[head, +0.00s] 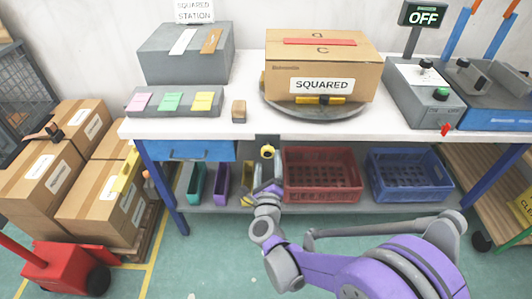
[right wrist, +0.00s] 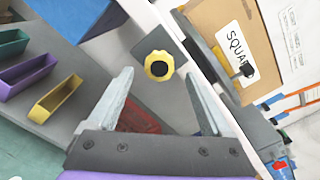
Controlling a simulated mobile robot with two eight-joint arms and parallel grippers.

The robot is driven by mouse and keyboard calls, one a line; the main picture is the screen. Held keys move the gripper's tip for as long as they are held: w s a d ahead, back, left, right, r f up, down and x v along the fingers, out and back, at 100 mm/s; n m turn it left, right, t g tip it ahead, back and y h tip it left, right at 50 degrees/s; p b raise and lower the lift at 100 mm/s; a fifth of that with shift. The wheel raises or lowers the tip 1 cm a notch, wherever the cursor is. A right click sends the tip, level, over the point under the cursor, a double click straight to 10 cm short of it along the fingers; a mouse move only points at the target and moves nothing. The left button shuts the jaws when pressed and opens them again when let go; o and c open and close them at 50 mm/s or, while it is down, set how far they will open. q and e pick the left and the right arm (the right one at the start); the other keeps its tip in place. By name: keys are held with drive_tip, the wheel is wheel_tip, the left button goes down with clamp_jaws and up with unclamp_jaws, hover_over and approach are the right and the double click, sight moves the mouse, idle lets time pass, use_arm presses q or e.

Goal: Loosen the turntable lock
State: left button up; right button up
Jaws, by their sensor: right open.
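The turntable lock is a yellow lobed knob with a dark centre (head: 267,152) on a dark bracket at the table's front edge, below and left of the turntable (head: 270,108). In the right wrist view the knob (right wrist: 159,66) lies between and beyond the two fingertips, with clear space on each side. My right gripper (head: 268,176) is open and empty just below the knob, and its fingers (right wrist: 158,76) point at it. A carton marked SQUARED (head: 282,76) sits on the turntable, above a yellow-and-black handle (head: 320,100). My left gripper is out of view.
A red crate (head: 322,172) and a blue crate (head: 410,174) stand on the shelf below the tabletop (head: 185,128). Narrow green, purple and yellow bins (head: 221,180) are left of them. A control box (head: 425,95) is at right, under an OFF sign (head: 424,16).

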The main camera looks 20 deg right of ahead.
sight(268, 154)
drive_tip(key=x, duration=0.5)
drive_tip(key=shift+w+b, duration=0.15)
drive_tip(key=shift+b, duration=0.15)
clamp_jaws()
